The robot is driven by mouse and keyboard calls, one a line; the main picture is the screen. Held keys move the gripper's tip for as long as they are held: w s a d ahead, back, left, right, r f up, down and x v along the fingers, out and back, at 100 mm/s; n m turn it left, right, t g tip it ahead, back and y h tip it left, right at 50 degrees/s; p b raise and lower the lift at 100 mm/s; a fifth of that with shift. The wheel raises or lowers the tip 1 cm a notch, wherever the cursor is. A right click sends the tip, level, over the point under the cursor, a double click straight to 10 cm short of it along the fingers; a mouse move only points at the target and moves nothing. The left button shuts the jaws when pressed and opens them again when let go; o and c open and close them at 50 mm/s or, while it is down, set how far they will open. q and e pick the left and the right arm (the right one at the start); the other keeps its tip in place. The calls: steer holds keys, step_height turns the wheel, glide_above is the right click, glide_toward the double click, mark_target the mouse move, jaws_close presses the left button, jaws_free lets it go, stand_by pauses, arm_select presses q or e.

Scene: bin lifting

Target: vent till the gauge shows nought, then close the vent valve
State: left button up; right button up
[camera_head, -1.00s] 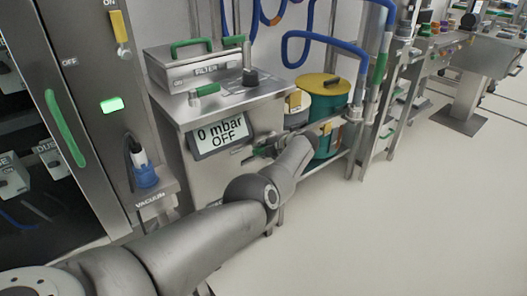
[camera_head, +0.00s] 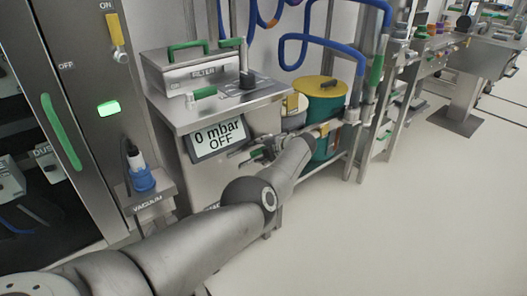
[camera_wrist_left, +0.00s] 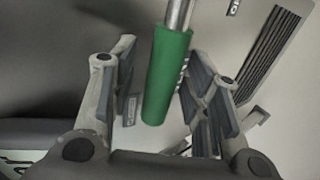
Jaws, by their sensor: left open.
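The gauge display (camera_head: 217,138) on the front of the steel cabinet reads "0 mbar OFF". My left gripper (camera_head: 250,152) is in front of the cabinet, to the right of the display. In the left wrist view its fingers stand open on both sides of a green handle (camera_wrist_left: 166,78) with a metal stem. The fingers look apart from the handle, with no grip on it. Lettering on the handle is not readable, so I cannot tell whether it is the vent valve. In the head view the handle is mostly hidden by the gripper. My right gripper is not in view.
A filter box (camera_head: 190,70) and a green-handled lever (camera_head: 203,93) are on the cabinet top. A green drum with a yellow lid (camera_head: 321,86) stands behind my gripper. A vacuum fitting (camera_head: 140,178) is at left.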

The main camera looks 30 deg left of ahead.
arm_select(q)
steer(key=shift+d, duration=0.15)
steer(key=v, duration=0.7)
stand_by(0.3)
steer(key=shift+s, duration=0.1)
steer(key=shift+d, duration=0.1)
